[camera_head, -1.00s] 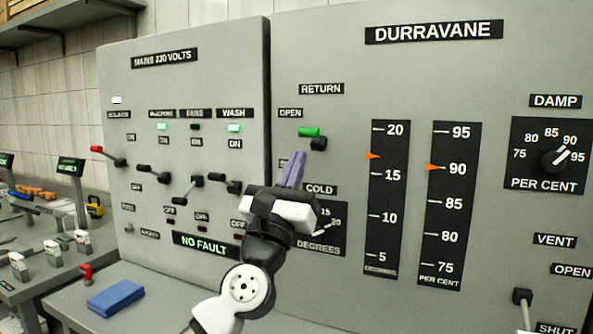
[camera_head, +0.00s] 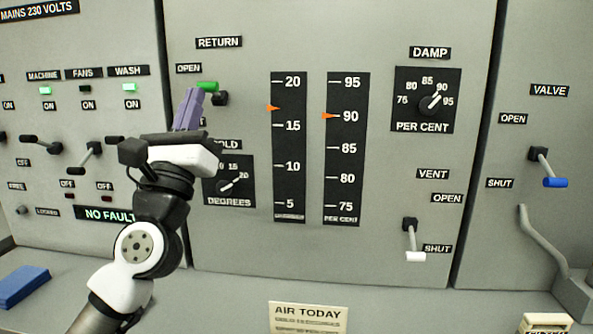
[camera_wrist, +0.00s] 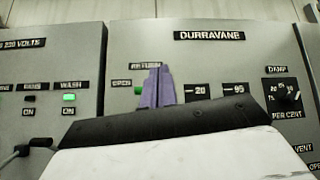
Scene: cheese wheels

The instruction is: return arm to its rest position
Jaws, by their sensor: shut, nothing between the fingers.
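My gripper (camera_head: 188,108) is at the left of the head view, with its purple fingers pointing up and shut with nothing between them. In the picture it overlaps the panel just left of the green RETURN lever (camera_head: 207,87); I cannot tell how far it stands from the panel. In the wrist view the purple fingers (camera_wrist: 157,88) rise in front of the panel beside the green lever (camera_wrist: 138,90). My arm hides part of the COLD dial (camera_head: 229,180) and its label.
The grey panel (camera_head: 365,255) has two gauges, a DAMP dial (camera_head: 427,100) and a white VENT lever (camera_head: 413,240). A blue VALVE lever (camera_head: 553,170) is at right. A blue block (camera_head: 24,286) lies on the bench at left. An AIR TODAY card (camera_head: 308,317) stands at the front.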

